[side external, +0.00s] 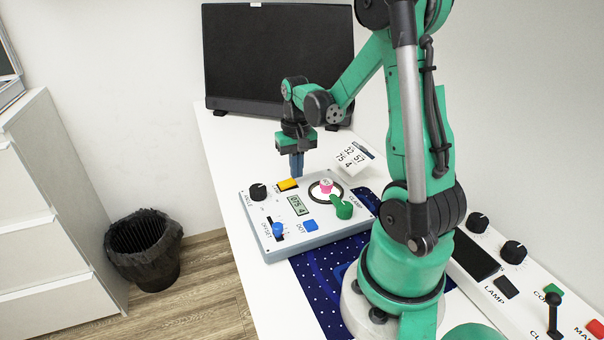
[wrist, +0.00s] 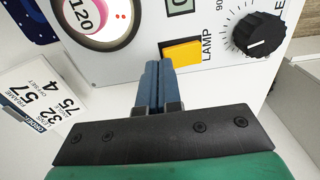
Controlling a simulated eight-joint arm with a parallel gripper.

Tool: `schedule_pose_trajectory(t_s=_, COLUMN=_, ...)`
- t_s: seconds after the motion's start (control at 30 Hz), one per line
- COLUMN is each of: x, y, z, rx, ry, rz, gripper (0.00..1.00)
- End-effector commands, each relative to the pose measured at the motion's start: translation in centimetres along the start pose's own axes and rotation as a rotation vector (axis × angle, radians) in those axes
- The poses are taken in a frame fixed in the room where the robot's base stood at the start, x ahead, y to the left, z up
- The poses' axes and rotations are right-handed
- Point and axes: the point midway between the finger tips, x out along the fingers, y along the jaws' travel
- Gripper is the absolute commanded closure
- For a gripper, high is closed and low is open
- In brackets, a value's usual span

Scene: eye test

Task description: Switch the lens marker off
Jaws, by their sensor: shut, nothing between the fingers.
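A light grey instrument box (side external: 265,212) stands on the white table. Its blue DOT button (side external: 309,225) is near the front edge in the side view. A yellow LAMP button (side external: 288,184) is at the back edge and shows large in the wrist view (wrist: 183,51). A round lens (wrist: 92,17) shows "120" and small red dots; in the side view a pink-sided piece (side external: 326,186) stands within a dark ring. My gripper (side external: 297,174) is shut and empty, pointing down just behind the yellow button. Its fingertips (wrist: 158,65) are beside that button; I cannot tell whether they touch.
The box also has a black knob (side external: 257,192), a blue OFFSET slider (side external: 278,229), a display (side external: 298,205) and a green CLAMP lever (side external: 342,207). A printed card (side external: 355,158) lies behind. A second panel (side external: 500,285) is at right. A monitor (side external: 275,55) stands at the back.

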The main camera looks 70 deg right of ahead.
Motion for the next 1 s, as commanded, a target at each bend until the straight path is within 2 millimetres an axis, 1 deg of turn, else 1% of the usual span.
schedule_pose_trajectory(t_s=0.43, x=0.7, y=0.0, z=0.0, rx=0.000, ry=0.000, rz=0.000, gripper=1.00)
schedule_pose_trajectory(t_s=0.57, x=0.5, y=0.0, z=0.0, rx=0.000, ry=0.000, rz=0.000, gripper=1.00)
schedule_pose_trajectory(t_s=1.0, x=-3.2, y=0.0, z=0.0, rx=0.000, ry=0.000, rz=0.000, gripper=1.00)
